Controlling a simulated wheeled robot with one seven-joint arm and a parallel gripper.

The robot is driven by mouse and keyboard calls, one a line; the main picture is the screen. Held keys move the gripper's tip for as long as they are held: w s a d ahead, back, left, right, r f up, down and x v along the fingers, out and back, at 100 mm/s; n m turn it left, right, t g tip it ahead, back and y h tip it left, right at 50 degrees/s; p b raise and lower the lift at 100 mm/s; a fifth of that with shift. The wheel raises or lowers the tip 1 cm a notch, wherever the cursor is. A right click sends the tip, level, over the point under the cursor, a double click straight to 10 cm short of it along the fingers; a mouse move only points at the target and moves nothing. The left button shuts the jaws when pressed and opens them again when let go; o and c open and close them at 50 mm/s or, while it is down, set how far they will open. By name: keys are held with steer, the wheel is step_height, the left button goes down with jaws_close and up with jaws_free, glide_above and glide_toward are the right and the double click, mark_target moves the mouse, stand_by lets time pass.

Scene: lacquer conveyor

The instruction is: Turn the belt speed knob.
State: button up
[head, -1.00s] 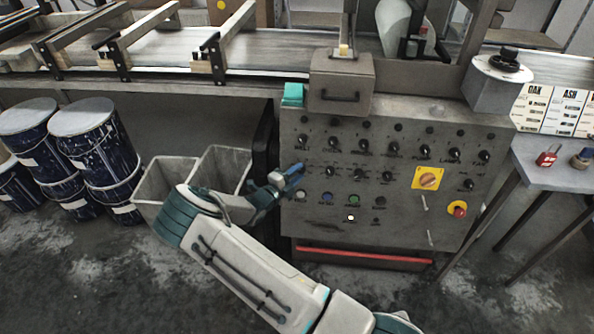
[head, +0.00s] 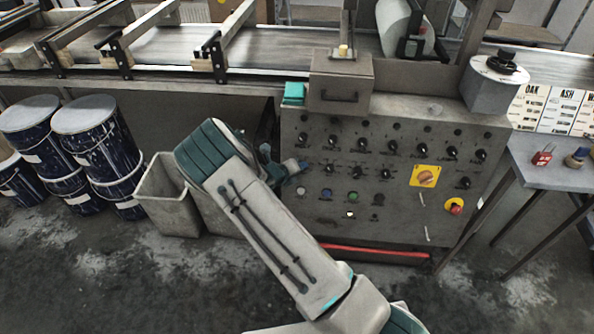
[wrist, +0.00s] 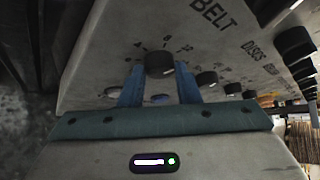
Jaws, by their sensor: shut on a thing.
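The belt speed knob (wrist: 159,64) is a small dark round knob with a numbered scale around it, close to the word BELT on the panel. In the wrist view my gripper (wrist: 160,82) has its two blue fingers on either side of this knob, shut on it. In the head view my gripper (head: 301,168) is at the left side of the grey control panel (head: 400,225), in the lower knob row. There the gripper hides the knob. The knob's pointer setting cannot be read.
Several black knobs (head: 421,149) sit on the panel to the right. A yellow-backed rotary switch (head: 425,176) and a red stop button (head: 455,207) are further right. Grey bins (head: 168,205) and blue drums (head: 93,145) stand left. The conveyor (head: 285,48) runs behind.

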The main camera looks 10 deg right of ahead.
steer(key=m+y+b, duration=0.2)
steer(key=b, duration=0.4)
steer(key=m+y+b, duration=0.2)
steer(key=b, duration=0.4)
steer(key=d+m+y+b, duration=0.1)
steer(key=m+y+b, duration=0.1)
steer(key=b, duration=0.5)
steer(key=shift+s+r+m+t, duration=0.2)
steer(key=shift+m+t, duration=0.1)
steer(key=shift+t, duration=0.1)
steer(key=o, duration=1)
steer(key=shift+w, duration=0.1)
steer(key=shift+c, duration=0.2)
